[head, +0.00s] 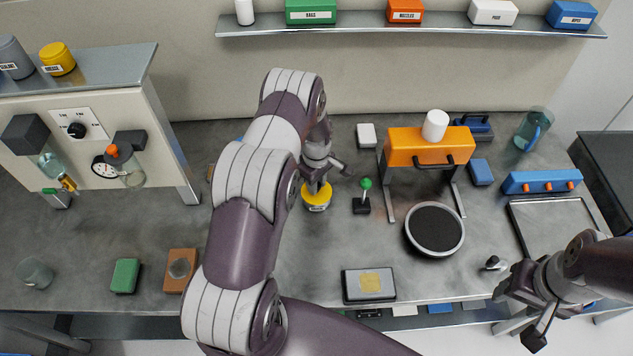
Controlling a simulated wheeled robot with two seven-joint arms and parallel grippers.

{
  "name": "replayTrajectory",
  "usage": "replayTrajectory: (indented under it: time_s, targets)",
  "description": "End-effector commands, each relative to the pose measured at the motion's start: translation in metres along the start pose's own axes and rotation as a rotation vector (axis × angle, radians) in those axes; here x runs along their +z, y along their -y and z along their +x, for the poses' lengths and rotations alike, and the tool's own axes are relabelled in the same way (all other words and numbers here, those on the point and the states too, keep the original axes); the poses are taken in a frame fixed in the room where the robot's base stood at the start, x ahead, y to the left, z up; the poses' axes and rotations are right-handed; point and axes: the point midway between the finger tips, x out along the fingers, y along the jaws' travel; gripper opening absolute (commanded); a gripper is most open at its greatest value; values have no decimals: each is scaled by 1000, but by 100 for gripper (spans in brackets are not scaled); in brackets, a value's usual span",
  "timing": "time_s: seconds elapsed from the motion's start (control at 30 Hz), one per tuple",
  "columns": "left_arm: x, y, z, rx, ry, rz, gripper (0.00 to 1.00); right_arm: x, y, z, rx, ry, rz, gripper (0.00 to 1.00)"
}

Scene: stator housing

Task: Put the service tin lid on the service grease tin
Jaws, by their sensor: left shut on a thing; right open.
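A small round yellow tin (317,206) with a white label stands on the table in the middle, and I take it for the service grease tin. A yellow disc (313,190), seemingly the lid, shows at its top. My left gripper (318,182) reaches down over it from above and is shut on it. The arm and fingers partly hide the disc, so I cannot tell whether it rests on the tin or hovers just above. My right gripper (518,308) is open and empty at the front right, near the table edge.
A green-knobbed lever (363,195) stands close right of the tin. Further right are an orange box on a stand (410,147) and a round dark-topped dish (434,229). A grey case (369,285) lies at the front. Green (125,276) and brown (177,277) blocks lie front left.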

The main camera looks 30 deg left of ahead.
Motion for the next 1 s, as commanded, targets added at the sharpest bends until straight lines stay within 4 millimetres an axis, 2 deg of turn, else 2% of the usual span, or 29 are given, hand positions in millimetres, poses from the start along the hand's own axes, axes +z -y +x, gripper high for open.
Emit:
replayTrajectory:
  time_s: [0.1,0.13,0.2,0.23,0.5,0.63,0.77,1.0]
  targets:
    - [0,0,0,0,0,0,0,0,0,0,0,0,0,54]
    - [0,0,0,0,0,0,30,0,0,0,0,0,0,54]
    - [0,0,0,0,0,0,53,0,0,0,0,0,0,54]
    - [0,0,0,0,0,0,57,0,0,0,0,0,0,54]
    - [0,0,-1,0,0,0,57,0,0,0,0,0,0,54]
    - [0,-1,-11,2,-1,0,57,1,0,7,0,0,0,54]
    - [-1,-2,-39,6,-3,0,57,2,0,19,0,0,0,54]
    - [0,-1,-100,4,-2,0,57,4,0,38,0,0,0,54]
